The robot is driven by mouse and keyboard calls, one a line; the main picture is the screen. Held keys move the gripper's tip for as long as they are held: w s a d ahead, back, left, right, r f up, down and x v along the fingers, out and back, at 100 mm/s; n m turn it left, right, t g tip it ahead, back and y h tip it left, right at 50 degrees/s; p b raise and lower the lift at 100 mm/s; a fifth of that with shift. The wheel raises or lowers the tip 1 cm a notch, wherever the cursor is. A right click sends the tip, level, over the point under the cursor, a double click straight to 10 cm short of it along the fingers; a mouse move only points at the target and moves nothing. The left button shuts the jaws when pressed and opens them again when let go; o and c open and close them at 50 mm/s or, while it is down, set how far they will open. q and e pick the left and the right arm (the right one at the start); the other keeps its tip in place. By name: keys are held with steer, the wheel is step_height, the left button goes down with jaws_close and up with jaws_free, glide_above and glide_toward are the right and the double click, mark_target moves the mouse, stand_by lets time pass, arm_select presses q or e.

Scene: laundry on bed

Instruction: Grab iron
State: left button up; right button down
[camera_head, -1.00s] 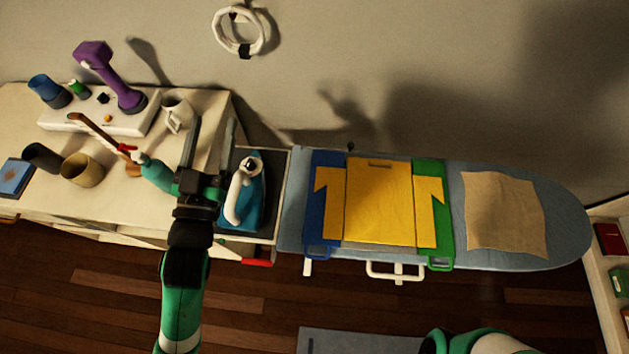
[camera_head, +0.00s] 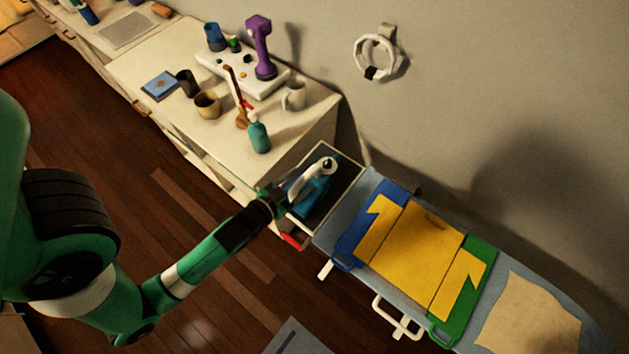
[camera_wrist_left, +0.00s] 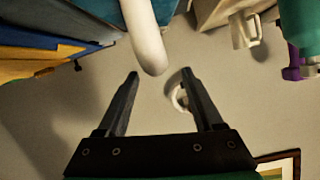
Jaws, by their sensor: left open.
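The iron (camera_head: 316,195) has a teal body and a white handle. It rests in the dark tray at the left end of the ironing board. My left gripper (camera_head: 280,192) is at the iron's left side in the head view, low and close to the handle. In the left wrist view, the open fingers (camera_wrist_left: 160,75) point toward the iron's white handle (camera_wrist_left: 148,45), whose rounded end lies just beyond and between the fingertips. Nothing is held. Whether a finger touches the handle cannot be told. My right gripper is not in view.
The tray's rim (camera_head: 347,160) surrounds the iron. A teal bottle (camera_head: 259,138) and a white mug (camera_head: 294,94) stand on the cabinet to the left.

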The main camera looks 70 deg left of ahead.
mark_target(307, 174)
arm_select(q)
steer(key=x, duration=0.5)
steer(key=shift+w+a, duration=0.15)
steer(key=shift+w, duration=0.15)
jaws_close()
stand_by(1.1)
steer(key=shift+r, duration=0.15)
